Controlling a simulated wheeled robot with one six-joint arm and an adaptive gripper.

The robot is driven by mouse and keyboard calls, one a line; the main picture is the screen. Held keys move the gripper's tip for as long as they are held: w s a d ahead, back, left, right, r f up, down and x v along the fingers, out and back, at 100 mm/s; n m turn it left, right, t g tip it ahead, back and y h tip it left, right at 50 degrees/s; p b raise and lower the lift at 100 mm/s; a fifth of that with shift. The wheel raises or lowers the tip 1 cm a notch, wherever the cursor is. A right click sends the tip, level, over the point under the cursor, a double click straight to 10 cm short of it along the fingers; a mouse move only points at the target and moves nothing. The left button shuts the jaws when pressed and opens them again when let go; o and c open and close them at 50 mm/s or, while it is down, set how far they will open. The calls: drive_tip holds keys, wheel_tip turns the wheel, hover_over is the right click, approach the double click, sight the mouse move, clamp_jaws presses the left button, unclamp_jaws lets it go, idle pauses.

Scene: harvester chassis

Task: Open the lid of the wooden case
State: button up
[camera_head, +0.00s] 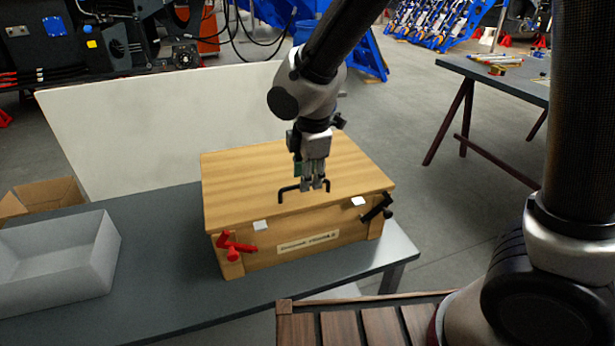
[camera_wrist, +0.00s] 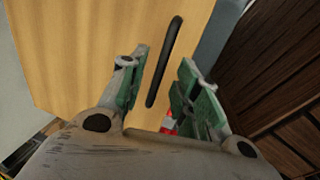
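The wooden case (camera_head: 265,256) stands on a grey table with its light wooden lid (camera_head: 245,180) shut. A black bar handle (camera_head: 287,189) is on the lid near its front edge; it also shows in the wrist view (camera_wrist: 168,52). My gripper (camera_head: 314,186) points down over the handle. In the wrist view its green-padded fingers (camera_wrist: 164,62) are apart, with the handle seen between them; I cannot tell whether they touch it. A red latch (camera_head: 234,248) is at the case's front left and a black latch (camera_head: 377,208) at its front right.
A grey open bin (camera_head: 62,268) stands left of the case on the table (camera_head: 175,308). A cardboard box (camera_head: 50,194) is behind the bin. A pale panel (camera_head: 150,125) rises behind the table. Slatted wood (camera_head: 340,328) lies at the front.

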drive_tip(key=shift+w+f, duration=0.1)
drive_tip(key=shift+f, duration=0.45)
clamp_jaws()
